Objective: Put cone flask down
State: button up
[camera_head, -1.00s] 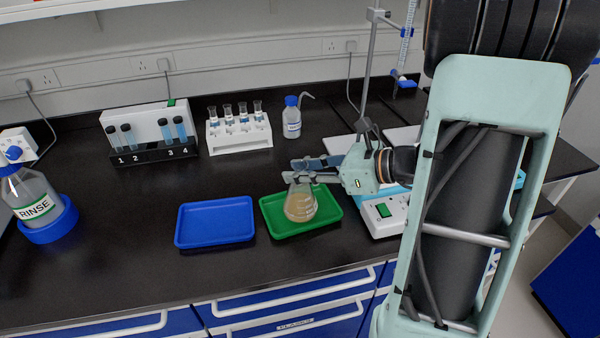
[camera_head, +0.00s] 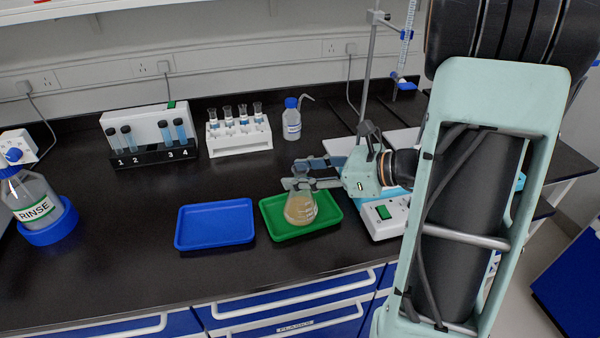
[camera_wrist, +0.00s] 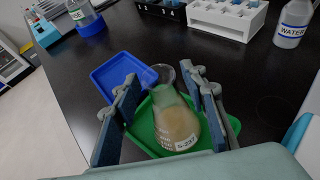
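The cone flask (camera_head: 300,209), holding a cloudy tan liquid, stands upright on the green tray (camera_head: 331,211). In the wrist view the flask (camera_wrist: 178,126) shows a label reading "S-237", with the green tray (camera_wrist: 141,137) under it. My gripper (camera_head: 293,174) is open at the height of the flask's neck. In the wrist view its two fingers (camera_wrist: 163,87) are spread on either side of the flask, with gaps visible between them and the glass.
A blue tray (camera_head: 214,224) lies left of the green one. A white device with a green switch (camera_head: 383,212) stands close on the right. A tube rack (camera_head: 240,139), a water bottle (camera_head: 291,121) and a rinse bottle (camera_head: 35,199) stand farther away. The front bench is clear.

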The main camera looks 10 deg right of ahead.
jog(key=v, duration=1.1)
jog(key=shift+s+d+r+p, duration=0.15)
jog(key=shift+d+r+p, duration=0.05)
jog(key=shift+d+p, duration=0.1)
jog(key=shift+a+f, duration=0.1)
